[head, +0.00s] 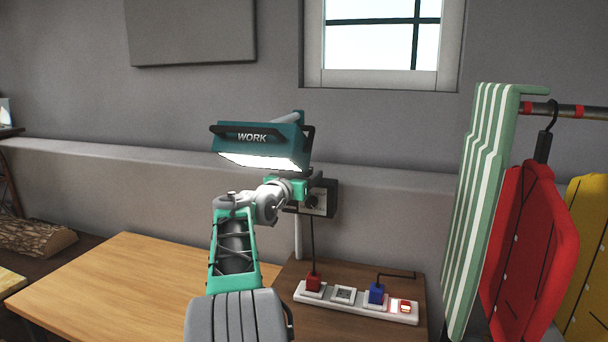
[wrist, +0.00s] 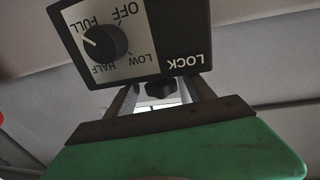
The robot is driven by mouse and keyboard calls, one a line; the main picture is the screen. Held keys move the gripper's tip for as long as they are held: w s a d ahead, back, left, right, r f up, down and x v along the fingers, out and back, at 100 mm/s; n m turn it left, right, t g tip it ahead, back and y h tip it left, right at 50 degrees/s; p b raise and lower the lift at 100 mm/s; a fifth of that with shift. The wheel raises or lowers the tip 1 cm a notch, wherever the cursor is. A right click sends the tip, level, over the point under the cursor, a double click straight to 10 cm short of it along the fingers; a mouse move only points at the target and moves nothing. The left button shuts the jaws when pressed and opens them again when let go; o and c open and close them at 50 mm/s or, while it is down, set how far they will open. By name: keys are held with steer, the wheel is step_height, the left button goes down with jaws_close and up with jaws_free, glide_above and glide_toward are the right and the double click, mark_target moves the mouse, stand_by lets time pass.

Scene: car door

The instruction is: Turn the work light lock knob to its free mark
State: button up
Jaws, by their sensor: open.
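The work light (head: 258,143) is a teal lamp marked WORK, lit, on a pale post. Its control box (head: 321,199) is partly behind my arm. In the wrist view the box's face (wrist: 185,28) appears upside down, with a dial marked OFF, LOW, HALF and FULL and a black strip reading LOCK. A dark lobed knob (wrist: 160,89) shows just below the box's edge, near the LOCK label. My gripper (wrist: 160,96) is open, its two fingers on either side of this knob. I cannot tell whether they touch it. The knob's marks are not visible.
A power strip (head: 352,302) with a red plug and a blue plug lies on the dark brown table. The wooden table (head: 110,285) at left is clear.

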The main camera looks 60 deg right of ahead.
steer(key=shift+c, duration=0.2)
jaws_close()
steer(key=t+b, duration=0.1)
steer(key=n+t+b, duration=0.1)
steer(key=b, duration=0.1)
steer(key=shift+s+f+n+t, duration=0.25)
steer(key=shift+s+n+t, duration=0.1)
steer(key=shift+n+t, duration=0.05)
steer(key=shift+s+r+n+t+y+b, duration=0.1)
steer(key=shift+n+t+y+b, duration=0.4)
steer(key=shift+n+t+b, duration=0.5)
steer(key=shift+r+n+t+y, duration=0.2)
steer(key=shift+n+t+y, duration=0.15)
steer(key=shift+t, duration=0.75)
steer(key=shift+o, duration=0.2)
jaws_free()
steer(key=shift+a, duration=0.1)
steer(key=v, duration=0.7)
steer(key=shift+a+b, duration=0.3)
steer(key=shift+b, duration=0.05)
